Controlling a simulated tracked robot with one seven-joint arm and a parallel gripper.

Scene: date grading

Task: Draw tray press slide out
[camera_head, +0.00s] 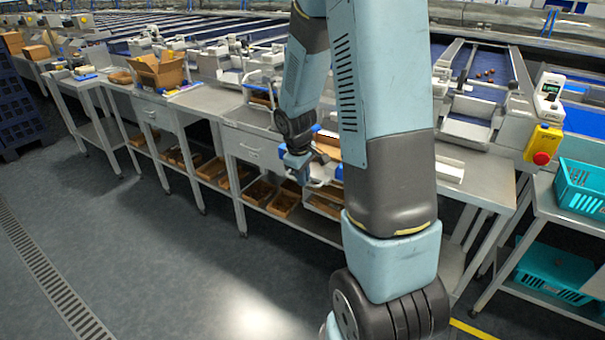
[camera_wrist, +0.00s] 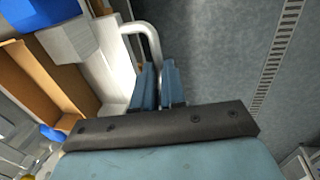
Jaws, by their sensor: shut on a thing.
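The tray press slide shows in the wrist view as a pale panel with a white looped handle (camera_wrist: 154,42) at its front. My gripper (camera_wrist: 159,80) has its two blue fingers closed on the lower end of this handle. In the head view my gripper (camera_head: 297,163) is at the front edge of the bench, beside the white and blue press. Much of the press is hidden behind my arm there, and the grasp itself is too small to make out. A brown carton piece (camera_wrist: 50,85) lies beside the pale panel in the wrist view.
Steel benches (camera_head: 205,103) run along the sorting lanes, with brown trays (camera_head: 285,203) on the shelf below. A teal crate (camera_head: 582,188) and a yellow box with a red button (camera_head: 542,145) stand at right. The grey floor (camera_head: 130,250) in front is clear.

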